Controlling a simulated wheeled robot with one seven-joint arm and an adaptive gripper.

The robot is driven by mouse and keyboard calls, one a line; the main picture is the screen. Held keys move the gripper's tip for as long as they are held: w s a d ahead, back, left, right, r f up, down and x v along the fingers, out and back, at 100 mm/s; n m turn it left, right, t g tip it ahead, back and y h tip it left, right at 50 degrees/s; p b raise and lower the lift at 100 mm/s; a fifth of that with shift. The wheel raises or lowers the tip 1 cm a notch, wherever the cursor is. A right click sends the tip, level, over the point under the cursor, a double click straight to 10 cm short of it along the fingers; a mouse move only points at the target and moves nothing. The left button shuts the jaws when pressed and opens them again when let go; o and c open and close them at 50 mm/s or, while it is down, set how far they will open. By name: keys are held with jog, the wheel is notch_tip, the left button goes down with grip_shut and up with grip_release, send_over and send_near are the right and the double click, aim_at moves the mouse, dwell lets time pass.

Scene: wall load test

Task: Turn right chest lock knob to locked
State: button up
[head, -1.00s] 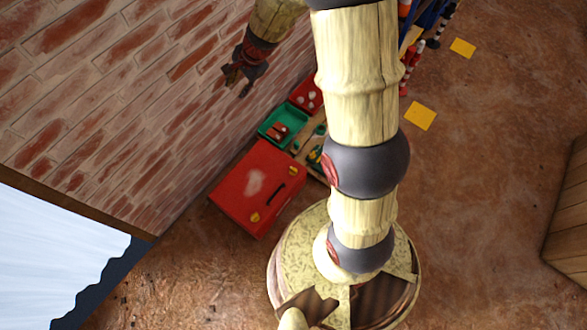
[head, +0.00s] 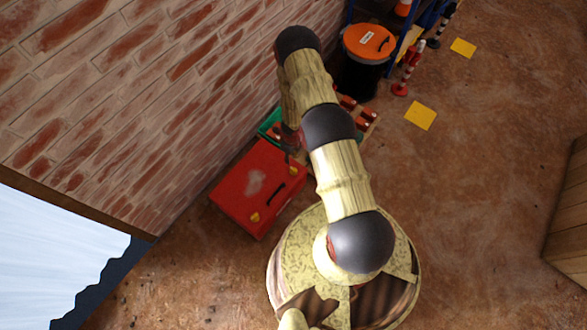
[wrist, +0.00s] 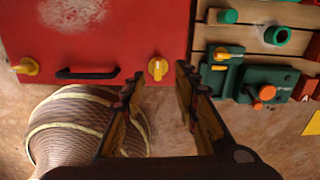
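The red chest (head: 240,190) lies by the brick wall, with a black handle (wrist: 88,74) between two yellow knobs. The right knob (wrist: 158,68) is near the chest's edge, and its grip runs up and down in the wrist view. The left knob (wrist: 26,66) lies turned sideways. My gripper (wrist: 160,75) is open and empty, its fingertips on either side of the right knob in the picture. I cannot tell how high it is above the knob. In the head view my gripper is partly hidden by my arm over the chest's upper right corner.
A wooden board with green and orange fittings (wrist: 263,86) adjoins the chest on the right. A black barrel with an orange lid (head: 369,42), red-and-white posts (head: 409,70) and yellow floor squares (head: 420,115) stand farther off.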

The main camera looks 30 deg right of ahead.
aim_at(294, 169)
jog(key=shift+s+d+f+m, duration=0.1)
jog(key=shift+s+f+m, duration=0.1)
jog(key=shift+s+f, duration=0.4)
jog(key=shift+s+d+f+m, duration=0.1)
jog(key=shift+s+f+m, duration=0.2)
jog(key=shift+f, duration=0.35)
notch_tip(294, 169, down, 8)
jog(key=b, duration=0.4)
jog(key=shift+s+r, duration=0.1)
jog(key=shift+r, duration=0.05)
jog(key=shift+c, duration=0.2)
grip_shut()
